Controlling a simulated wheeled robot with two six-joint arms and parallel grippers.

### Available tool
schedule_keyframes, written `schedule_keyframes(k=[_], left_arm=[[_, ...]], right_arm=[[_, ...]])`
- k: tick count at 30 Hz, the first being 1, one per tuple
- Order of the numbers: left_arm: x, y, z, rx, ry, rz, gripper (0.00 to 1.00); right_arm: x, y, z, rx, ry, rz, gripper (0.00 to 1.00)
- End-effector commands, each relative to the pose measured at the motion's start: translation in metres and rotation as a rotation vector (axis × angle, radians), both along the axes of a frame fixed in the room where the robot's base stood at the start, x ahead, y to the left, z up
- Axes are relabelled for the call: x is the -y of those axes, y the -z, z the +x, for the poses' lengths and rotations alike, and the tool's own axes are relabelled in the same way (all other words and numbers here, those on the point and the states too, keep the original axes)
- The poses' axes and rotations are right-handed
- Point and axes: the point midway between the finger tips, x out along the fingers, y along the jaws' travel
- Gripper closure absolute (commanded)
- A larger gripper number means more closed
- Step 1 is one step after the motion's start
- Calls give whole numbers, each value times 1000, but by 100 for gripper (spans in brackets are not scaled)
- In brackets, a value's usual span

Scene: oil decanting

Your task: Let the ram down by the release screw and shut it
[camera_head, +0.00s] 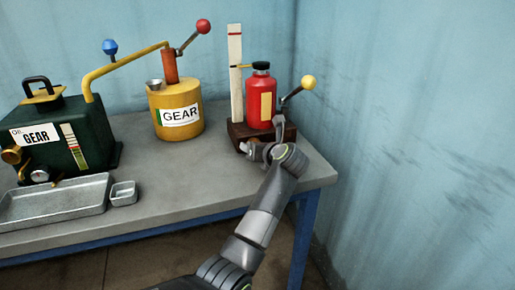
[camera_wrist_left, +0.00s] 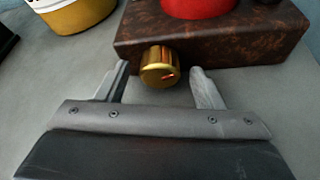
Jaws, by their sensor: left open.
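The red jack (camera_head: 261,104) with a black cap (camera_head: 261,66) on top stands upright on a brown base block (camera_head: 237,130) at the table's right end. A brass release screw (camera_wrist_left: 160,68) with a small red mark sticks out of the block's front face. My left gripper (camera_head: 258,152) is at the front of that block. In the left wrist view my left gripper (camera_wrist_left: 160,74) is open, with one finger on each side of the screw and gaps showing. My right gripper is not in view.
A white scale (camera_head: 235,60) and a yellow-knobbed lever (camera_head: 309,83) flank the jack. A yellow GEAR pump can (camera_head: 178,95), a green GEAR oil container (camera_head: 90,130), a metal tray (camera_head: 60,212) and a small dish (camera_head: 123,198) stand left. The table's front middle is clear.

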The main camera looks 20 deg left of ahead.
Motion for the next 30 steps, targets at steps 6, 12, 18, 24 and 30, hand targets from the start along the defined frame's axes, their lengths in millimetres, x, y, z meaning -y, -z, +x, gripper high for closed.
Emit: schedule_keyframes(k=[6, 12, 18, 24, 30], left_arm=[[0, 0, 0, 0, 0, 0, 53], [0, 0, 0, 0, 0, 0, 80], [0, 0, 0, 5, 1, -7, 84], [-1, -1, -1, 40, 0, -61, 84], [-1, -1, -1, 114, -1, -172, 84]], right_arm=[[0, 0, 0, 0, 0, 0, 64], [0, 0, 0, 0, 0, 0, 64], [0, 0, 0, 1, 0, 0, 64], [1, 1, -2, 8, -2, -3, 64], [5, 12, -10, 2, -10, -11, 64]])
